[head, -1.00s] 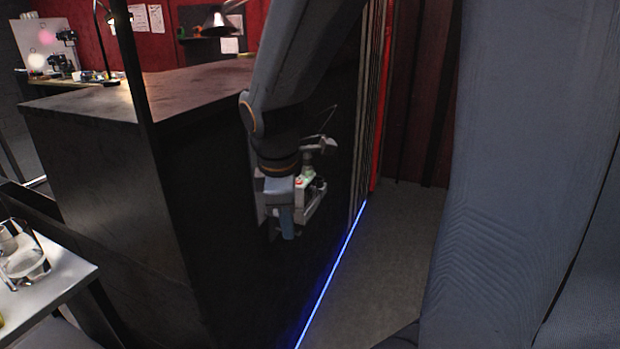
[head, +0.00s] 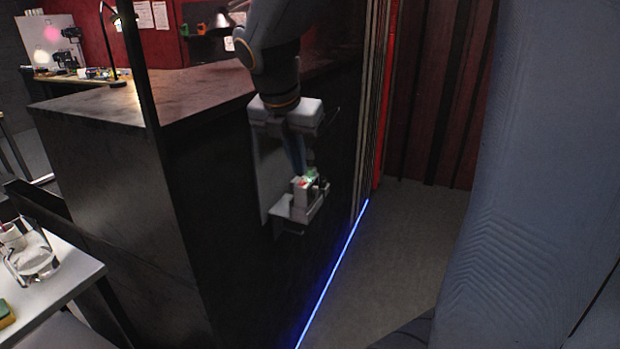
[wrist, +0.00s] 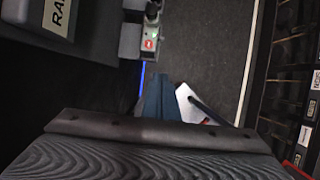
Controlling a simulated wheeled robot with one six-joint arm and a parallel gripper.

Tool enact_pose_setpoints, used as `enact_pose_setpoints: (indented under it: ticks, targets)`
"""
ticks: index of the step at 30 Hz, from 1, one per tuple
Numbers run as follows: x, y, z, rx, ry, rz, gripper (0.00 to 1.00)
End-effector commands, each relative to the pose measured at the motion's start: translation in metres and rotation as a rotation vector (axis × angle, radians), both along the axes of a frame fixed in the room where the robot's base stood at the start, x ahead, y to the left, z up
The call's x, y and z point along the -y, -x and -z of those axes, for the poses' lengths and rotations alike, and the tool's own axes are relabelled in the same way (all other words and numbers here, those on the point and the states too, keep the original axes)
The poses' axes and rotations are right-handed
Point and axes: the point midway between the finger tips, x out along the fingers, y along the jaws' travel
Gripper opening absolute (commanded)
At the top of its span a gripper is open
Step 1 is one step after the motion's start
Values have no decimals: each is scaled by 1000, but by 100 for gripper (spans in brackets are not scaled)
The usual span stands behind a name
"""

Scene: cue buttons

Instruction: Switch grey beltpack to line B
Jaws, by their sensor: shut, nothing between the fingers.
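A small grey beltpack (head: 301,190) with a red button and a green light sits on a bracket on the side of the dark cabinet. It also shows in the wrist view (wrist: 150,36), top middle, where the red mark and green light are visible. My gripper (head: 299,172) points down just above the beltpack in the head view; its blue-grey fingers are shut and empty. In the wrist view the fingers (wrist: 158,82) are below the beltpack in the picture, apart from it. I cannot tell in the head view whether they touch it. No line B marking is readable.
The dark cabinet (head: 200,190) fills the middle, with a blue light strip (head: 333,270) along its foot. Open floor (head: 400,245) lies to its right. A side table (head: 60,275) stands at left. A labelled grey panel (wrist: 85,30) is upper left in the wrist view.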

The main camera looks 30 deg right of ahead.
Motion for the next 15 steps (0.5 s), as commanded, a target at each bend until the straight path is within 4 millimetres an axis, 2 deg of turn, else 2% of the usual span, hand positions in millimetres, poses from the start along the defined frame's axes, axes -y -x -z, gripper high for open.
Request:
enact_pose_setpoints:
  ticks: [5,15]
  targets:
    - [5,-3,17,-4,0,2,0]
    - [25,-17,78,-6,-1,3,0]
